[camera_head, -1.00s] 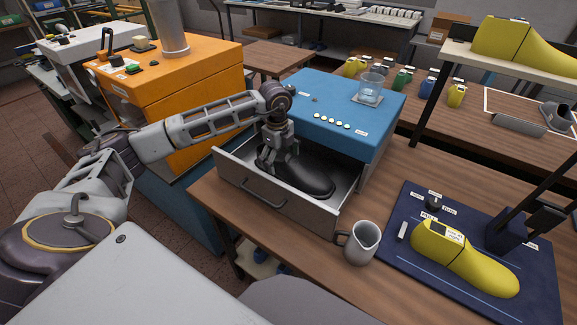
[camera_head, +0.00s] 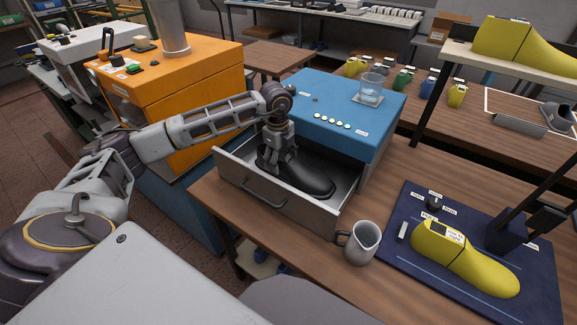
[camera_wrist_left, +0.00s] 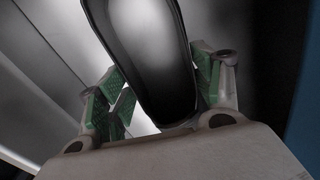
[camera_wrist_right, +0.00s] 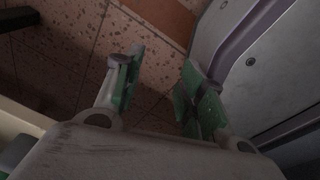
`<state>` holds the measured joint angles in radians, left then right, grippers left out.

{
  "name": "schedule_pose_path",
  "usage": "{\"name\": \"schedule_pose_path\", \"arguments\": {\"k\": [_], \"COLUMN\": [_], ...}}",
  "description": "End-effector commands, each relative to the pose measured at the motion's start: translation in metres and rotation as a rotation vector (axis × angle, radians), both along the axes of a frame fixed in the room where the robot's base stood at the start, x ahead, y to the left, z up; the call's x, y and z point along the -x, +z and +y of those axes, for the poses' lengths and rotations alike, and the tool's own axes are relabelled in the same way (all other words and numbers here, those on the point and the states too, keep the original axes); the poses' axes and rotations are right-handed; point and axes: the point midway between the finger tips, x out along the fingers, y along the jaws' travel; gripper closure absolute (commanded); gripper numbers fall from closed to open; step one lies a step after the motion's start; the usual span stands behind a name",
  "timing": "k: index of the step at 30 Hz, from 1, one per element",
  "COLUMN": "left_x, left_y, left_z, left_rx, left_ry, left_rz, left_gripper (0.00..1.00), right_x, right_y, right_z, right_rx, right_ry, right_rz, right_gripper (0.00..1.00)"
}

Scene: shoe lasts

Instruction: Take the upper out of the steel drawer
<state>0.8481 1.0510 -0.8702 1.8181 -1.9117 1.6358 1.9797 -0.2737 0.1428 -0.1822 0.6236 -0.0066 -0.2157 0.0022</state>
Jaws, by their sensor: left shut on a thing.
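The black shoe upper (camera_head: 305,178) lies inside the open steel drawer (camera_head: 275,204) of the blue cabinet. My left gripper (camera_head: 272,162) reaches down into the drawer and is shut on the upper at its left end. In the left wrist view the upper (camera_wrist_left: 150,50) sits between the green-padded fingers (camera_wrist_left: 160,105), with the drawer's grey metal around it. The gripper hides part of the upper in the head view. My right gripper (camera_wrist_right: 163,90) shows in the right wrist view only, with its green-padded fingers apart and nothing between them, above the tiled floor.
A blue mat (camera_head: 405,215) with a yellow last (camera_head: 465,258) lies on the bench at right. A glass (camera_head: 370,86) stands on the blue cabinet (camera_head: 335,115). An orange cabinet (camera_head: 185,75) stands behind my left arm.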

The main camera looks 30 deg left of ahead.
Motion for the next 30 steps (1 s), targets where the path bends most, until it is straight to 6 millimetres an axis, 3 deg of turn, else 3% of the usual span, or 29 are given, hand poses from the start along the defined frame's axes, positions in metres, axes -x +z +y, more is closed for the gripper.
{"name": "schedule_pose_path", "arguments": {"k": [14, 20, 30], "left_x": [-0.001, -0.001, -0.001], "left_y": [0.014, 0.041, 0.11], "left_z": [0.0, 0.0, 0.0], "left_rx": [0.001, 0.0, 0.0], "left_ry": [0.0, 0.001, 0.0], "left_rz": [-0.002, -0.004, -0.005], "left_gripper": [0.6, 0.6, 0.6], "right_x": [-0.001, -0.001, -0.003], "right_y": [0.001, 0.001, 0.0], "right_z": [-0.015, -0.017, -0.004], "right_rx": [0.016, 0.018, 0.005], "right_ry": [0.004, 0.005, 0.001], "right_rz": [-0.001, 0.0, -0.001], "right_gripper": [0.6, 0.6, 0.6]}}
